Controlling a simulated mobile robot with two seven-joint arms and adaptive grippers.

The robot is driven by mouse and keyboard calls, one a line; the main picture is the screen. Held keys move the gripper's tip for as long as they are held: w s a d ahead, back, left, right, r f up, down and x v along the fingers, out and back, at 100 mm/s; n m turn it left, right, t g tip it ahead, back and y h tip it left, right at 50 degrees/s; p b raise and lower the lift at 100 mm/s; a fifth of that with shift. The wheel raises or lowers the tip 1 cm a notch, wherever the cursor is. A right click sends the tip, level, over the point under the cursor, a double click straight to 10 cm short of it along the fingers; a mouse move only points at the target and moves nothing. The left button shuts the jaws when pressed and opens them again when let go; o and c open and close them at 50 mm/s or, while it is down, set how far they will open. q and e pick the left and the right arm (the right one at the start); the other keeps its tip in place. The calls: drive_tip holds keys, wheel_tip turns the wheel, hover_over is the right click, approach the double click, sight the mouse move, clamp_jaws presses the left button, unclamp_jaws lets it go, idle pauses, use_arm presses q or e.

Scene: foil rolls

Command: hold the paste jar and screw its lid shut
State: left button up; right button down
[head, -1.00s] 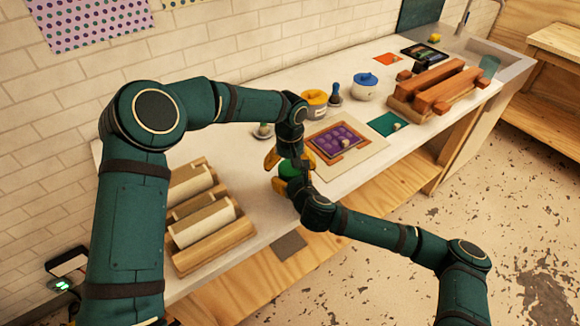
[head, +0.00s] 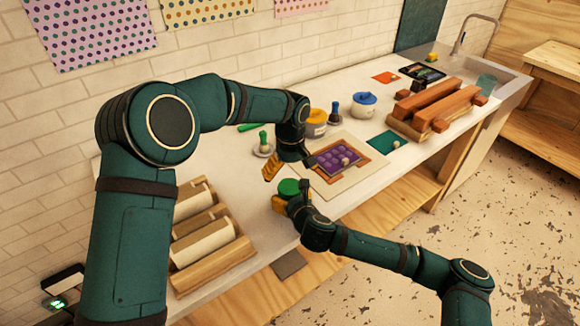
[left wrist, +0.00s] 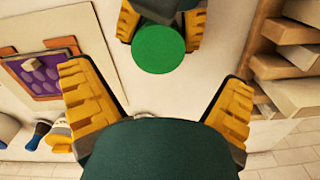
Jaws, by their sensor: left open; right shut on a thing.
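The paste jar's round green lid (head: 289,187) shows at the front of the bench, and it also shows in the left wrist view (left wrist: 158,48). The jar's body is mostly hidden below the lid and behind yellow fingers. My right gripper (head: 286,203) is shut around the jar under the lid; its fingers show on both sides of the lid in the left wrist view. My left gripper (head: 271,168) is open and empty, a little above and behind the lid, apart from it. I cannot tell how tightly the lid sits.
A rack of pale foil rolls (head: 208,232) stands left of the jar. A framed purple printing block (head: 335,159) lies close on the right. Behind stand a yellow-orange pot (head: 316,121) and a blue-lidded pot (head: 364,104). The bench's front edge is near the jar.

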sight(290, 187)
use_arm(q)
wheel_tip(290, 187, up, 2)
drive_tip(key=n, duration=0.2)
drive_tip(key=shift+w+n, duration=0.15)
drive_tip(key=shift+n, duration=0.25)
drive_tip(key=shift+f, duration=0.1)
drive_tip(key=shift+f, duration=3.95)
drive_tip(key=c, duration=1.3)
drive_tip(key=m, duration=0.7)
drive_tip(key=o, duration=1.2)
drive_tip(key=shift+o, duration=0.2)
